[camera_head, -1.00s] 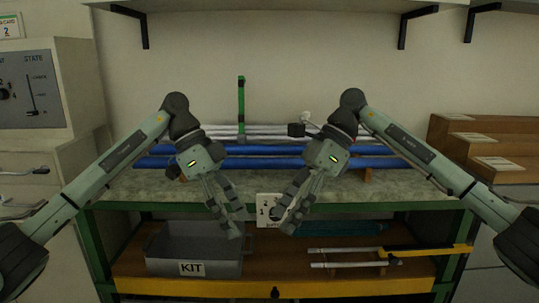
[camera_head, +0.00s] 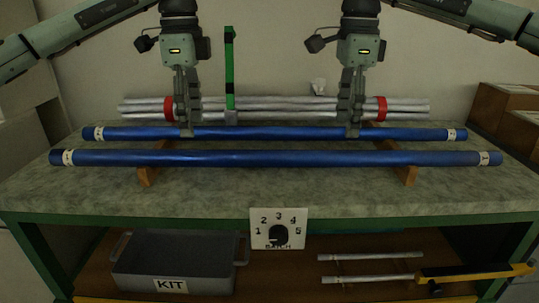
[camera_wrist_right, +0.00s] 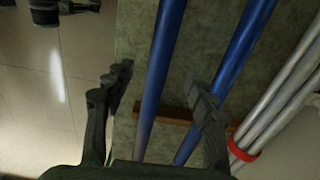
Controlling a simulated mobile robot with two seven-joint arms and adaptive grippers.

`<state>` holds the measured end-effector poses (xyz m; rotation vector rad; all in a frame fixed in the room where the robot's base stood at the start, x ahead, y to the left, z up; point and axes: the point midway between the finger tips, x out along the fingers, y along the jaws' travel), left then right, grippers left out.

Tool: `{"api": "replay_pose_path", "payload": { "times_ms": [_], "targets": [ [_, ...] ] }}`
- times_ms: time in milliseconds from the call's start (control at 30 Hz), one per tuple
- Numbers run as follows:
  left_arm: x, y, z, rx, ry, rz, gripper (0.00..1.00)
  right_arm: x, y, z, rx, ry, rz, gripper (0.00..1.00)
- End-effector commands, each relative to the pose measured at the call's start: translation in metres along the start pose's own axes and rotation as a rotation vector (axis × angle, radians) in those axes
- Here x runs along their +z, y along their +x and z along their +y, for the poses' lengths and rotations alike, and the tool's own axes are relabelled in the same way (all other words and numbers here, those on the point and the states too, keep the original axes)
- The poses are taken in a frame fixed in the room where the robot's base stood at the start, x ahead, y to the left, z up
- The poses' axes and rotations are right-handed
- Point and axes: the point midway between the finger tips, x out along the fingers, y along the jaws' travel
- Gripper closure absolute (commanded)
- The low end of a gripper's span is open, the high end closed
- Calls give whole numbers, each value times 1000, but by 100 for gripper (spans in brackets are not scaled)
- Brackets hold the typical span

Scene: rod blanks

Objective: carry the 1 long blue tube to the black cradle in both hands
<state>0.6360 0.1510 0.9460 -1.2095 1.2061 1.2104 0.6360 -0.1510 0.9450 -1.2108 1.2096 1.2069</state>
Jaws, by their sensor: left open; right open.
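Two long blue tubes lie side by side on wooden rests on the bench: a front tube (camera_head: 270,158) and a rear tube (camera_head: 270,133), both with white end labels. My left gripper (camera_head: 187,131) is open, pointing down at the rear tube's left part. My right gripper (camera_head: 352,131) is open, pointing down at its right part. In the right wrist view the front tube (camera_wrist_right: 160,80) shows between the fingers of my right gripper (camera_wrist_right: 157,92), and one finger overlaps the rear tube (camera_wrist_right: 235,60). Contact cannot be told. No black cradle is visible.
Silver rods (camera_head: 275,105) with red bands lie behind the blue tubes, near a green post (camera_head: 230,70). Wooden rests (camera_head: 149,175) support the tubes. A grey KIT bin (camera_head: 175,264) and thin rods (camera_head: 370,257) are on the lower shelf. The bench front (camera_head: 400,198) is clear.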

Motion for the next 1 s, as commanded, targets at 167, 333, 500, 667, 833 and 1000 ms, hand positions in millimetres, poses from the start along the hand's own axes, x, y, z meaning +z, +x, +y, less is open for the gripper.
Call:
{"api": "replay_pose_path", "payload": {
  "times_ms": [167, 333, 500, 667, 833, 1000],
  "targets": [
    [0, 5, 0, 1, 1, 1, 43, 0, 5, 0, 2, 0, 0, 44],
    [0, 27, 0, 3, 3, 0, 43, -1, 27, 0, 3, 1, 0, 44],
    [0, 54, 1, 3, 2, 1, 43, 0, 53, 0, 2, -1, 0, 44],
    [-1, 71, 0, 1, 1, 1, 43, 0, 71, 0, 2, 1, -1, 44],
    [-1, 78, 0, 0, 2, 1, 43, 0, 78, 0, 0, 1, -2, 44],
    [-1, 79, 0, 0, 2, 1, 43, 0, 79, 0, 0, 1, -2, 44]
  ]
}}
